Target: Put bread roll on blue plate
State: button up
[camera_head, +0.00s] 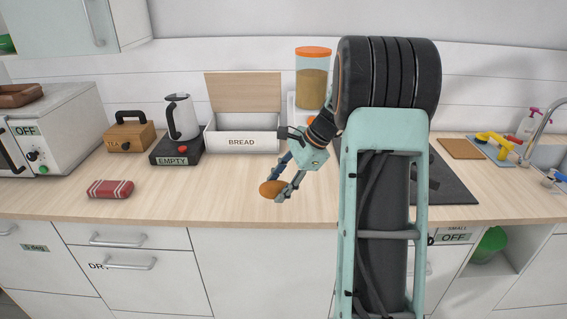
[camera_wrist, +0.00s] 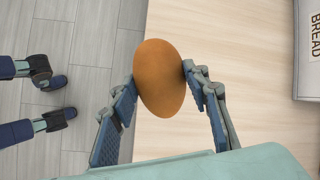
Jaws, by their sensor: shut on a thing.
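The bread roll (camera_wrist: 158,78) is a brown oval held between the two fingers of my gripper (camera_wrist: 160,92) in the wrist view. In the head view the bread roll (camera_head: 270,189) shows at the tips of my gripper (camera_head: 279,187), in front of the open bread box and near the counter's front edge. My gripper is shut on the roll. In the wrist view the roll lies over the line where the counter edge meets the grey floor. I see no blue plate in either view; my arm hides part of the counter at the right.
The open bread box (camera_head: 240,143) stands behind the gripper. A kettle (camera_head: 181,118) on its base, a tea box (camera_head: 129,132) and a red striped cloth (camera_head: 110,189) are to the left. A dark hob (camera_head: 450,180) and a sink (camera_head: 548,155) are at the right. The front middle counter is clear.

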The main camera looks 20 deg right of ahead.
jog(key=s+a+f+n+g, duration=0.2)
jog(key=s+a+f+n, duration=0.2)
jog(key=f, duration=0.3)
jog(key=s+a+f+n+g+h, duration=0.1)
jog(key=s+a+f+n+g, duration=0.2)
jog(key=s+f+n, duration=0.3)
jog(key=s+a+f+n+g, duration=0.3)
jog(key=s+f+n, duration=0.3)
jog(key=f, duration=0.3)
jog(key=shift+a+f+n, duration=0.4)
jog(key=shift+a+n, duration=0.1)
jog(key=shift+a, duration=0.4)
jog(key=shift+w, duration=0.1)
